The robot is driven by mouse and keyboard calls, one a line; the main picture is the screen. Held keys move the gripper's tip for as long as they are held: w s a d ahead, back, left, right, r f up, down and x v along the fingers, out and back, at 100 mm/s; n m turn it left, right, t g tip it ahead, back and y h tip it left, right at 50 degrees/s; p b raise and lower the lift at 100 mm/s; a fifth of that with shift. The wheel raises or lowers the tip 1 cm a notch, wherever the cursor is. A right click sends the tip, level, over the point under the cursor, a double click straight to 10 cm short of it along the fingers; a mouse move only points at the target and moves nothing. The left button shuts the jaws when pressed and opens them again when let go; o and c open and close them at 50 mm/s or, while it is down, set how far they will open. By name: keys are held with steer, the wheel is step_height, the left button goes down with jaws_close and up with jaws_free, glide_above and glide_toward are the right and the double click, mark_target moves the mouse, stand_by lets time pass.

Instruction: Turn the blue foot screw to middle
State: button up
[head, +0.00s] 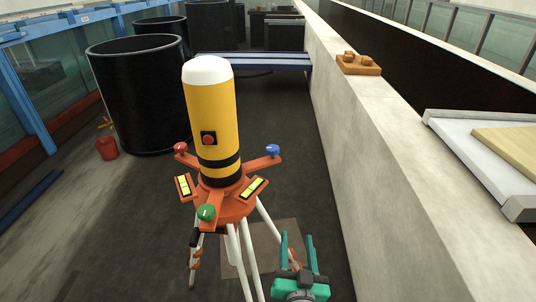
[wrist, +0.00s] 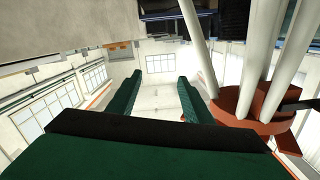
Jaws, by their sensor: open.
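The blue foot screw (head: 272,150) is a round blue knob at the end of the right arm of an orange tripod head (head: 228,207). A red foot screw (head: 180,148) is on the left arm and a green one (head: 206,212) is at the front. A yellow cylinder (head: 212,120) with a white top and black bands stands on the head. My green gripper (head: 298,240) is open and empty, below and right of the blue screw, apart from it. In the wrist view, its fingers (wrist: 158,95) are spread, with the orange head (wrist: 250,120) to their right. The blue screw is not discernible there.
White tripod legs (head: 232,250) stand just left of my gripper. A concrete wall (head: 375,150) runs along the right, with an orange block (head: 357,64) on top. Black tanks (head: 140,95) and a red bucket (head: 107,148) stand at the left.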

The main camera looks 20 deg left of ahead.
steer(key=w+a+r+n+y, duration=0.2)
steer(key=w+r, duration=0.1)
steer(key=r, duration=0.3)
steer(key=w+a+r+n+y, duration=0.1)
steer(key=w+a+r, duration=0.15)
steer(key=r, duration=0.35)
steer(key=n+g+y, duration=0.2)
steer(key=n+y, duration=0.1)
steer(key=n, duration=0.1)
glide_toward(275, 151)
steer(key=x, duration=1.5)
steer(key=shift+w+a, duration=0.2)
steer(key=shift+w, duration=0.05)
steer(key=shift+f, duration=0.1)
steer(key=c, duration=1.1)
